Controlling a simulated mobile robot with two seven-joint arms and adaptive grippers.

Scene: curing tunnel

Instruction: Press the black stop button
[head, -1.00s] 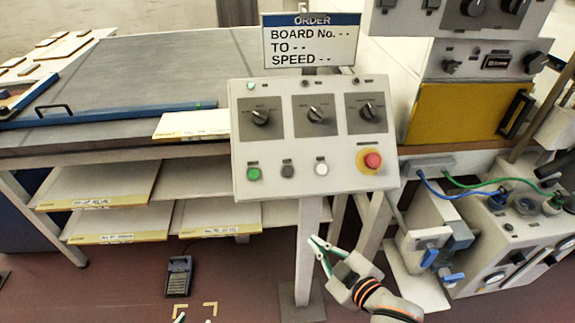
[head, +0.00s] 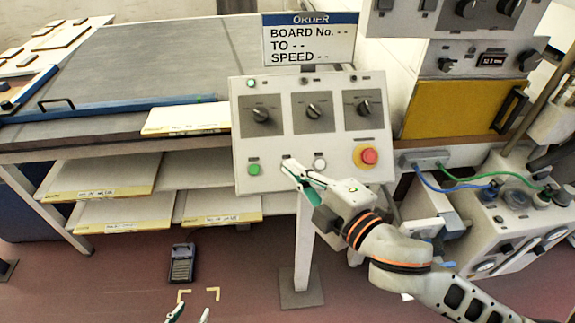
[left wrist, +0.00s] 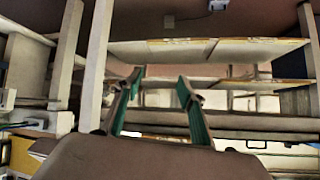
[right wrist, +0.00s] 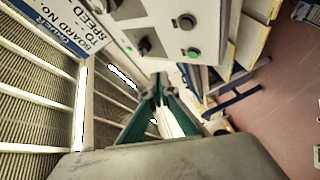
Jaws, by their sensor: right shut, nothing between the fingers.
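The grey control panel (head: 240,130) faces me with a row of buttons along its lower part. In the head view the tips of my right gripper (head: 288,166) cover the dark button's place, between the green button (head: 254,169) and the white button (head: 320,163). I cannot tell there whether they touch the panel. In the right wrist view the black button (right wrist: 187,21) shows above the green button (right wrist: 193,53), and the shut, empty fingertips (right wrist: 158,88) appear below and left of them. My left gripper (left wrist: 157,88) is open and empty, low at the head view's bottom edge.
A red mushroom button on a yellow ring (head: 369,156) sits right of the white one. Three selector knobs (head: 312,111) are above the buttons. An order sign (head: 310,45) stands behind the panel. Shelves (head: 105,177) lie left, a pedal (head: 182,265) on the floor.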

